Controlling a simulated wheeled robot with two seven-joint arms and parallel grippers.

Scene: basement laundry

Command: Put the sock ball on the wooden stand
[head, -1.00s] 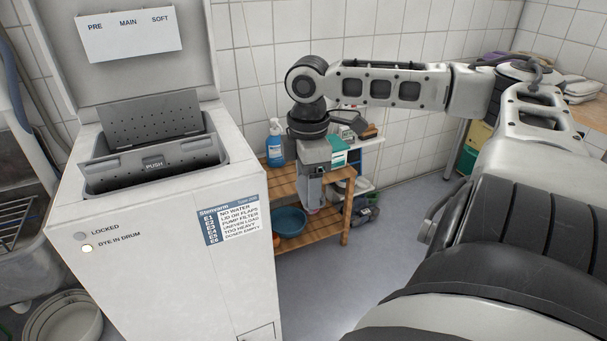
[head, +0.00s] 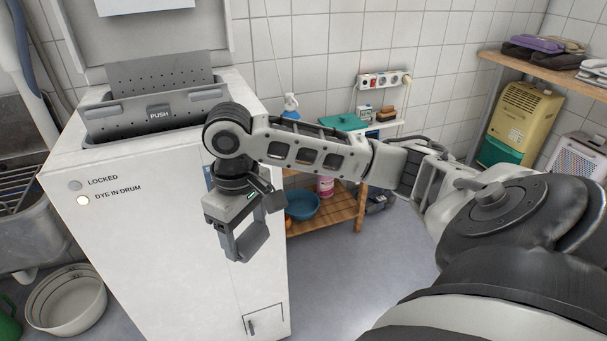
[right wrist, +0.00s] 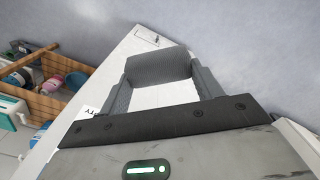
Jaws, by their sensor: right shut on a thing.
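My right gripper (head: 240,240) hangs in front of the white washing machine's front, pointing down. It is shut on a grey, textured thing, taken as the sock ball (right wrist: 160,68), which fills the space between its fingertips in the right wrist view. The grey of the fingers and of the thing blend in the head view. The slatted wooden stand (head: 342,215) is behind and to the right of the gripper, against the tiled wall. My right arm hides part of its top. In the right wrist view the stand (right wrist: 72,101) is at the left. My left gripper is not in view.
A blue bowl (head: 302,205) and a pink bottle (head: 325,187) are on the stand's lower part. A white basin (head: 66,305) is at the lower left.

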